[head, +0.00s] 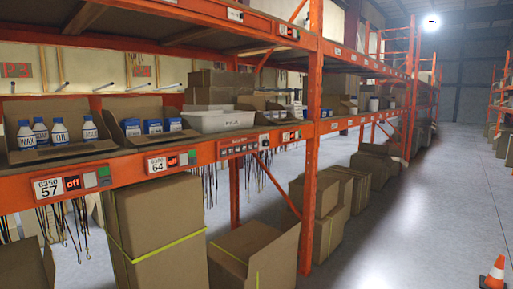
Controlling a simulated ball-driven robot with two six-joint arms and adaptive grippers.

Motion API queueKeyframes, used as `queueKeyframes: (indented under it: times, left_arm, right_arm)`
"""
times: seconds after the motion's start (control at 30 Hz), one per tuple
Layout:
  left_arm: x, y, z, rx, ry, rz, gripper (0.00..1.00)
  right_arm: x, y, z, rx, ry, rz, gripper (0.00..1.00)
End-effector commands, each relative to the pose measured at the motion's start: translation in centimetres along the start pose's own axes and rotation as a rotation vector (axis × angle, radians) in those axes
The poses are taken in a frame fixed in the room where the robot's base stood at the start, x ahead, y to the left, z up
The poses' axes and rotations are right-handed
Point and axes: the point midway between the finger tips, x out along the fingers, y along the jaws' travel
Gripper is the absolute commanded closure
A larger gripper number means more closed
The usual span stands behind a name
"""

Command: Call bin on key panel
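A dark key panel (239,147) with a row of small keys is on the orange shelf beam, left of the near upright; its lettering is too small to read. A white bin (207,122) with dark lettering sits on the shelf above it. A label with 57 and a red display reading "off" (72,183) is on the beam at the left, with grey and green keys beside it. A label with 64 and a small red display (172,161) is between them. Neither of my grippers is in view.
Open cartons on the shelf hold white-and-blue bottles (59,131) and blue-and-white boxes (152,127). Large cardboard boxes (160,225) stand below the beam. An orange cone (495,272) is at the lower right. The grey aisle floor (420,220) is clear.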

Motion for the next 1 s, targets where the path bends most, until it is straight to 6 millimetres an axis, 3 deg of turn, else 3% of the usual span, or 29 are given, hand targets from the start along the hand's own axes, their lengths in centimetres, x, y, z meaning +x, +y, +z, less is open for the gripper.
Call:
queueKeyframes:
  times: [0.87,1.0]
  left_arm:
    - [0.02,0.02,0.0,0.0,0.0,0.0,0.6]
    - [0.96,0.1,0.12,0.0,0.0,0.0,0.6]
  right_arm:
    - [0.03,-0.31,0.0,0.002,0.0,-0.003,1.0]
    - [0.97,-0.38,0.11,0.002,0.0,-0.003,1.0]
